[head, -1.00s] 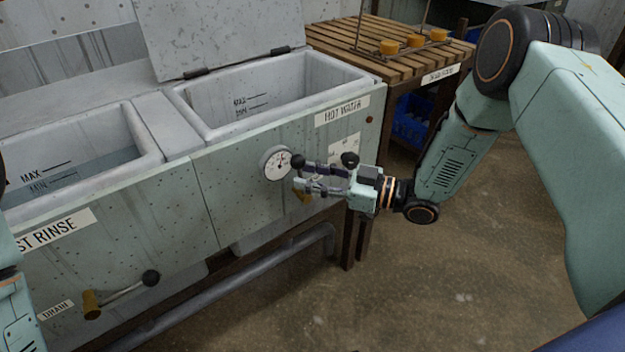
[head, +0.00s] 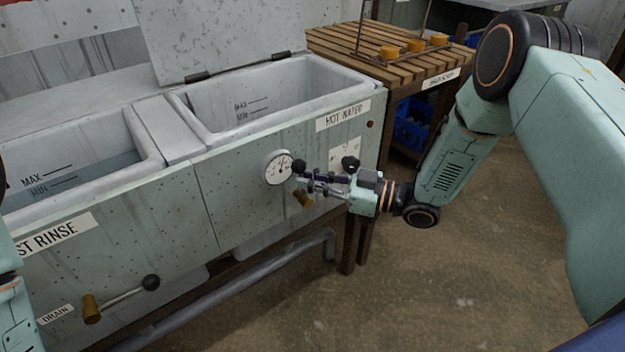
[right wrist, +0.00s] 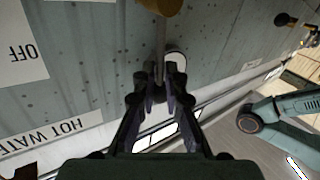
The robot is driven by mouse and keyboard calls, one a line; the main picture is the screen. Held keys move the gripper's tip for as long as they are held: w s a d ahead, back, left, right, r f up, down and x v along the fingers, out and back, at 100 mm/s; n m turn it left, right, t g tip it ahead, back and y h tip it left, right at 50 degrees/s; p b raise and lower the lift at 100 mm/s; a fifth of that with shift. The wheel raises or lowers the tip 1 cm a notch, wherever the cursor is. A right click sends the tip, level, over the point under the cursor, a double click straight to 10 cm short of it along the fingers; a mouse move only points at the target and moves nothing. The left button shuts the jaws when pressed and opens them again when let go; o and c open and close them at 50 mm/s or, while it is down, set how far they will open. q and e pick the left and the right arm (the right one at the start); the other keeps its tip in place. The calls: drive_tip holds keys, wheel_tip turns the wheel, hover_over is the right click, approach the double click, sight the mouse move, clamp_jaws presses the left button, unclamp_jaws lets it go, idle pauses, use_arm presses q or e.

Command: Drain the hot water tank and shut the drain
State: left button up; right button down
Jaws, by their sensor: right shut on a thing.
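The hot water tank (head: 285,100) is the right basin, under a raised lid. I see no water surface in its visible part; its bottom is partly hidden. Its drain has a brass body (head: 303,198) below the dial gauge (head: 277,168), with a lever ending in a black knob (head: 298,165). My right gripper (head: 308,181) is shut on the lever, which stands roughly upright. In the right wrist view, the lever rod (right wrist: 160,40) runs from the brass body (right wrist: 160,5) to between my fingertips (right wrist: 160,88). My left gripper is out of view.
The left rinse basin (head: 150,140) holds water and has its own drain lever (head: 122,296). A black knob (head: 351,162) sits on the panel right of the gauge. A slatted wooden table (head: 365,50) stands behind right. A pipe (head: 260,270) runs below the tanks.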

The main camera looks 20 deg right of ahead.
idle(0.4)
drive_tip(key=s+a+f+n+h+p, duration=0.2)
drive_tip(key=a+f+n+h+p, duration=0.4)
drive_tip(key=n+h+p, duration=0.3)
drive_tip(key=shift+s+a+n+h+p, duration=0.45)
drive_tip(key=shift+n+p, duration=0.15)
drive_tip(key=shift+p, duration=0.9)
drive_tip(key=c, duration=1.4)
unclamp_jaws()
drive_tip(key=shift+w, duration=0.1)
drive_tip(key=shift+r, duration=0.1)
